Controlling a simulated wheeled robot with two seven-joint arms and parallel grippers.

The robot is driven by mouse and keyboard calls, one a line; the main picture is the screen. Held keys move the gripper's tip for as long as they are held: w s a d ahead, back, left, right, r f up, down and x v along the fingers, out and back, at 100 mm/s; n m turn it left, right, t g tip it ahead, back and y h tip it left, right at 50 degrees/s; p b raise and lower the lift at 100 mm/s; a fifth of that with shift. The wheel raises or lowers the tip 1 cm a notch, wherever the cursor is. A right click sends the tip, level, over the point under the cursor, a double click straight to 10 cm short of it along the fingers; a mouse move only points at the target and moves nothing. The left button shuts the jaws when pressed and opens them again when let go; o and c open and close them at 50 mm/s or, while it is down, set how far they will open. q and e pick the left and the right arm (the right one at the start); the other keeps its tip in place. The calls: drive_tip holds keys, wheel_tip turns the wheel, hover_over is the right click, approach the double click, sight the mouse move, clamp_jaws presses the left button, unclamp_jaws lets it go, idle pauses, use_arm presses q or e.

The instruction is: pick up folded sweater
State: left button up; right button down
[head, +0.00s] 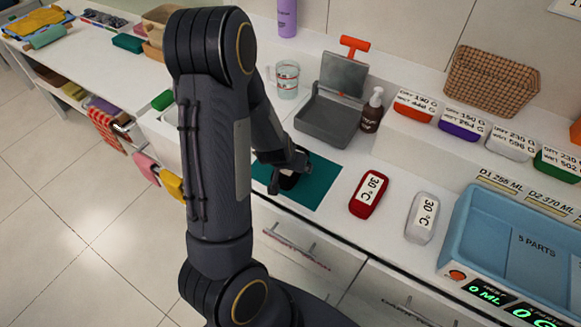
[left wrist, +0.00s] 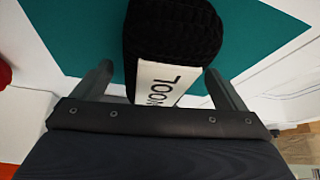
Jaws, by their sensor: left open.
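The folded sweater is a black, ribbed knit bundle with a white label reading "WOOL" partly visible. It lies on a teal mat (head: 322,184) and shows large at the top of the left wrist view (left wrist: 172,32). In the head view only a dark part of it (head: 289,181) shows, mostly hidden by my left gripper (head: 287,175). My left gripper is open, with its fingers on either side of the sweater's near end in the left wrist view (left wrist: 160,80). Gaps show beside the fingers, so I see no grip on it. My right gripper is out of view.
A red block (head: 369,194) and a white block (head: 422,218), both marked 30 °C, lie right of the mat. A grey open box (head: 328,120), pump bottle (head: 372,110) and glass (head: 288,80) stand behind. A blue tray (head: 480,225) is at right.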

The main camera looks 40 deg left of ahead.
use_arm(q)
drive_tip(key=shift+w+a+f, duration=0.1)
drive_tip(key=shift+w+f, duration=0.05)
drive_tip(key=shift+f, duration=0.15)
drive_tip(key=shift+f, duration=0.1)
drive_tip(key=c, duration=1.1)
